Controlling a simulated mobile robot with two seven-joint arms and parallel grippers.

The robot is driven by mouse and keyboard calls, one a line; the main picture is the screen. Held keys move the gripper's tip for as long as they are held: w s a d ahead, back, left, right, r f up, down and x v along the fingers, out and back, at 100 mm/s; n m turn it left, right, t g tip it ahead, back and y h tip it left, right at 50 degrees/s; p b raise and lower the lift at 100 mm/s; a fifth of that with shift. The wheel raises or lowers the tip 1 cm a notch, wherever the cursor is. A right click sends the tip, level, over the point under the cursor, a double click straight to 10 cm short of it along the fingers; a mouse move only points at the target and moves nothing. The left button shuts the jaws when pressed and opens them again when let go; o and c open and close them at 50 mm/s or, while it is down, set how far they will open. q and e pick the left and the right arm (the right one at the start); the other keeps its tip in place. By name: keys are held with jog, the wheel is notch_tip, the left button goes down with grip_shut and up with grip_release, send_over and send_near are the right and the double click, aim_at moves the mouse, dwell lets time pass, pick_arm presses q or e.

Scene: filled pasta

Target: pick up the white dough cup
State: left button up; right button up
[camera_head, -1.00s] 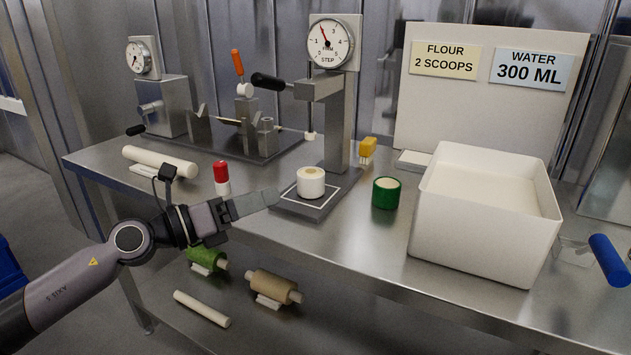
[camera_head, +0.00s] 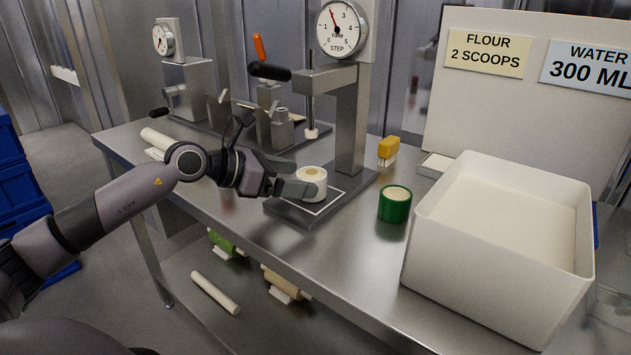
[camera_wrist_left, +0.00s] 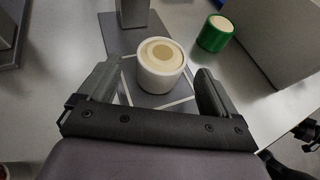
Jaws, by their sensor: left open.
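The white dough cup (camera_head: 312,180) stands upright on the grey plate of the press with the dial, inside a white outlined square. Its top shows a tan round filling. My left gripper (camera_head: 298,188) is open at the cup's near left side. In the left wrist view the cup (camera_wrist_left: 161,66) sits ahead of and between the two open fingers (camera_wrist_left: 158,88). I cannot tell whether either finger touches it. My right gripper is not in view.
A green cup (camera_head: 394,204) stands right of the press (camera_head: 348,120). A large white flour bin (camera_head: 490,270) fills the right side. A yellow-handled brush (camera_head: 388,150) stands behind. Another machine (camera_head: 187,90) is at the back left. The table's front edge is clear.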

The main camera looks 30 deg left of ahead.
aim_at(317, 181)
pick_arm(q)
jog(key=shift+p+x, duration=0.4)
jog(key=shift+x, duration=2.5)
jog(key=shift+r, duration=0.1)
jog(key=c, duration=1.2)
